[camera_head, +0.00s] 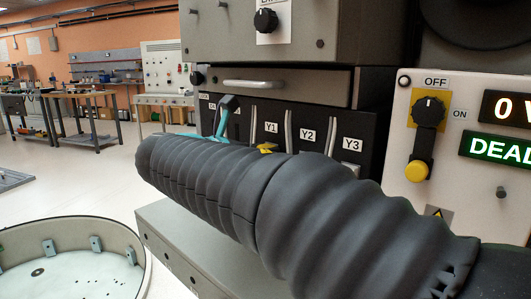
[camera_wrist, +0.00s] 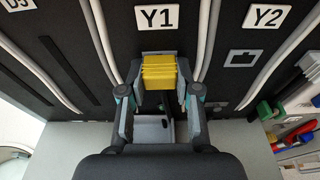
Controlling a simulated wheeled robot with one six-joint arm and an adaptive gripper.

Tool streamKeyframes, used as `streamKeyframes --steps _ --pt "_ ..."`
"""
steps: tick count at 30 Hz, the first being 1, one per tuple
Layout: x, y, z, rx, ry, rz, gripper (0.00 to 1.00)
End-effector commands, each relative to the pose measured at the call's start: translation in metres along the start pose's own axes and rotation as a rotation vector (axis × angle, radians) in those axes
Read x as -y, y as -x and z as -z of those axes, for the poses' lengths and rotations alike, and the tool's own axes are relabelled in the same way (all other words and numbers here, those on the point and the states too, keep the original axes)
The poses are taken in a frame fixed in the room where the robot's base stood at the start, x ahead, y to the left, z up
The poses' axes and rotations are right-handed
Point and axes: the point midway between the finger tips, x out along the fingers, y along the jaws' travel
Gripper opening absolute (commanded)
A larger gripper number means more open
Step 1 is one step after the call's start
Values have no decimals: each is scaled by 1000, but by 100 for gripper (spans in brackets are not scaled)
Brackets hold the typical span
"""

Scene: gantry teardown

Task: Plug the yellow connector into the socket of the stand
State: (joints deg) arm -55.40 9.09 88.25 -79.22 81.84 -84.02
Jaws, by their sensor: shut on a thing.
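My gripper (camera_wrist: 158,88) is shut on the yellow connector (camera_wrist: 160,70), with one finger on each side of it. The connector is below the Y1 label, at the black socket panel (camera_wrist: 225,85) of the stand. A grey edge shows just above the connector; the socket behind it is mostly hidden, and I cannot tell whether the connector is in it. In the head view, only a small yellow piece (camera_head: 265,149) of the connector shows above my dark ribbed arm, which hides most of my gripper.
An empty socket (camera_wrist: 243,57) is under Y2. Grey cables run down the panel beside the labels. A green connector (camera_wrist: 265,110) and coloured parts lie at the right. A control box (camera_head: 460,150) reading DEAD stands at the right. A round tub (camera_head: 70,225) stands at the lower left.

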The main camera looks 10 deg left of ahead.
Motion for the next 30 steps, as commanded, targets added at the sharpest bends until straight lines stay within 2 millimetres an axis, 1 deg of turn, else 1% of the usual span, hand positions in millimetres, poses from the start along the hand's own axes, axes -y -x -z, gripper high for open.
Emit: streamKeyframes --steps 4,5,6,8,17,20,23,26,30 --pt "0 -4 -1 0 0 0 0" --pt "0 -4 -1 1 0 -1 37" --pt "0 -4 -1 1 0 -1 47" --pt "0 -4 -1 0 0 -1 61" --pt "0 -3 -1 0 0 -1 61" --pt "-1 2 -1 0 0 -2 61" --pt "-1 13 -1 0 0 -5 61" --pt "-1 31 0 0 0 -6 61" --pt "-1 60 0 -1 0 -6 61"
